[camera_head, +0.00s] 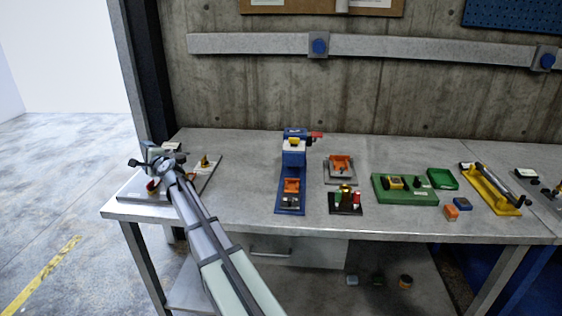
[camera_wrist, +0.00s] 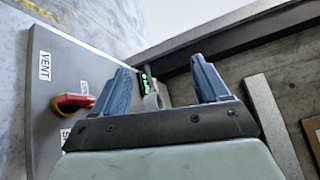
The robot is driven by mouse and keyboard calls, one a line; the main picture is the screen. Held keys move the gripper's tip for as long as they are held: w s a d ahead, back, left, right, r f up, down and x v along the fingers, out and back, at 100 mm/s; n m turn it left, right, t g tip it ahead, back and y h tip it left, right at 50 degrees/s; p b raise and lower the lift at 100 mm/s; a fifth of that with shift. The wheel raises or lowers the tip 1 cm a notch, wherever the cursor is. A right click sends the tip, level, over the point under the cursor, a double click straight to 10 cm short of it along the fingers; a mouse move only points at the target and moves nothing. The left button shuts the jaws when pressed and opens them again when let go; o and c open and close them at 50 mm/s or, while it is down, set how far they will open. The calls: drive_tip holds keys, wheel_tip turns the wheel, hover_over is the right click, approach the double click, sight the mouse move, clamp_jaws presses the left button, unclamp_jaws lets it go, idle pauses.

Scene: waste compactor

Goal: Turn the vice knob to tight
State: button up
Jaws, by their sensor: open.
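My gripper (camera_head: 152,162) is over the grey plate (camera_head: 207,178) at the left end of the bench. In the wrist view its two blue fingers stand apart with an open gap (camera_wrist: 160,66). A small grey part (camera_wrist: 152,100) and a green-lit display (camera_wrist: 146,78) show beyond the gap; I cannot tell if a finger touches them. A red and yellow handle (camera_wrist: 73,102) lies left of the fingers, beside a VENT label (camera_wrist: 45,66). I cannot tell which part is the vice knob; it may be hidden by my gripper.
A brass fitting (camera_head: 205,162) stands on the plate's right part. A blue stand (camera_head: 293,158), an orange part on a grey base (camera_head: 340,164), a green tray (camera_head: 405,197) and a yellow holder (camera_head: 490,190) stand farther right. A concrete wall (camera_head: 400,95) closes the back.

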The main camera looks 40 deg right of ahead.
drive_tip(key=s+d+r+m+h, duration=0.1)
drive_tip(key=d+r, duration=0.2)
drive_tip(key=d, duration=0.6)
drive_tip(key=s+d+r+m+h, duration=0.15)
drive_tip(key=d+r, duration=0.25)
drive_tip(key=d, duration=0.5)
drive_tip(key=s+d+r+m+h, duration=0.1)
drive_tip(key=d+r, duration=0.2)
drive_tip(key=d, duration=0.6)
drive_tip(key=s+d+r+m+g+h, duration=0.1)
drive_tip(key=s+d+r+g+h, duration=0.15)
drive_tip(key=s+d, duration=0.85)
drive_tip(key=s+d+r+m+g+h, duration=0.1)
drive_tip(key=s+d+r+m, duration=0.3)
drive_tip(key=d, duration=1.2)
drive_tip(key=n+g+y, duration=0.1)
drive_tip(key=g+y, duration=0.1)
drive_tip(key=g, duration=1.5)
approach(418, 179)
drive_tip(key=x, duration=0.9)
